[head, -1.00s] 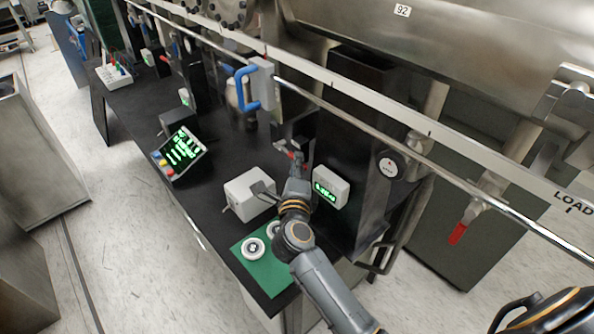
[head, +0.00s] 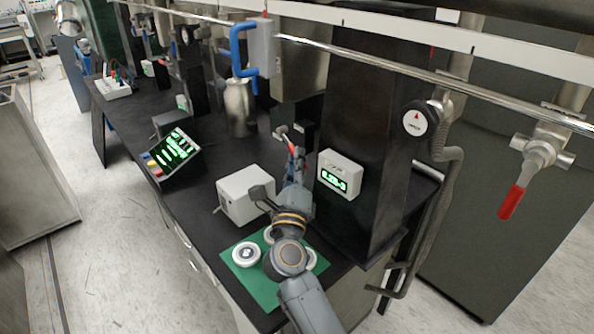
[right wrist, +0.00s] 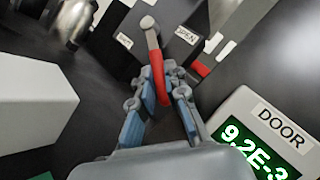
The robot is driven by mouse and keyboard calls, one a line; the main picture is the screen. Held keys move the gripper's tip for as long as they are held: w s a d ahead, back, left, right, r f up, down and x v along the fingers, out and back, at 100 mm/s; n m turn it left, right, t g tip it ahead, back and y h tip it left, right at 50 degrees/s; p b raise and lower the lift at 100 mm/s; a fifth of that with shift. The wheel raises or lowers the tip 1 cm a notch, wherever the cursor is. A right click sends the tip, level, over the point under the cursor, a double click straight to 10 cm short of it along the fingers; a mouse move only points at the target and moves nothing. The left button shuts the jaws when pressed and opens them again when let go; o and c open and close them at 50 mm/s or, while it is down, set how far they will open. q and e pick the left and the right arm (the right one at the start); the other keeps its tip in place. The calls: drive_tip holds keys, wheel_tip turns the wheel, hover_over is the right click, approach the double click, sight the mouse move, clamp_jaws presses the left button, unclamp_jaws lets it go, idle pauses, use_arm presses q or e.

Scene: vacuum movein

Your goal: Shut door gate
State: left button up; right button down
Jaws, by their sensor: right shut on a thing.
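The door gate lever has a grey pivot and a red grip (right wrist: 158,75). It shows in the right wrist view between a label reading OPEN (right wrist: 187,36) and a second label (right wrist: 124,40) too small to read. In the head view the lever (head: 282,132) is small, at the foot of the dark column. My right gripper (right wrist: 165,88) is shut on the red grip, with a blue-padded finger on each side of it. It also shows in the head view (head: 295,165). My left gripper is in neither view.
A white DOOR readout box (head: 340,174) with green digits stands close right of my right gripper. A white box (head: 245,194) stands close left. A green mat (head: 262,288) with round white pieces lies under my right arm. A tilted display (head: 173,150) stands farther left.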

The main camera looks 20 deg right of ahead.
drive_tip(key=shift+f, duration=0.1)
idle(0.3)
drive_tip(key=c, duration=1.3)
unclamp_jaws()
drive_tip(key=shift+c, duration=0.2)
drive_tip(key=v, duration=1.2)
